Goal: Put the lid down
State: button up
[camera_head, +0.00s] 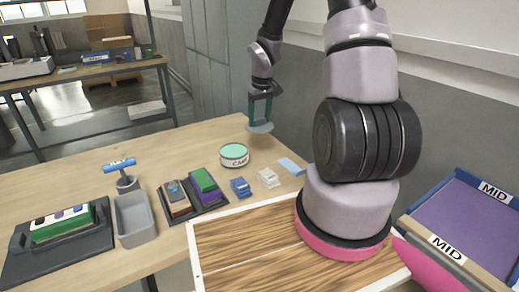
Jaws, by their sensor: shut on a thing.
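My gripper (260,108) is at the upper middle of the view, above the far right part of the wooden table (150,145). Its teal fingers are shut on a small grey-blue piece, which looks like the lid (261,128). The lid hangs tilted in the air, apart from the table as far as I can see. A round tin with a teal top and a label (234,155) stands on the table below and to the left of the lid. How the fingers grip the lid is too small to tell.
Near the tin lie a blue block (240,187), a white block (268,177) and a light blue flat piece (292,166). A dark tray (206,207), grey bin (117,221), blue-handled tool (120,166) and black holder (20,262) are farther left. The table's far side is clear.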

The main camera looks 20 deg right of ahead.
aim_at(263, 125)
jog(key=f, duration=0.3)
jog(key=d+f, duration=0.1)
jog(key=f, duration=0.1)
jog(key=shift+d+f, duration=0.2)
jog(key=shift+f, duration=2.6)
jog(key=o, duration=1.4)
jog(key=shift+f, duration=0.15)
jog(key=shift+c, duration=0.2)
jog(key=shift+w, duration=0.1)
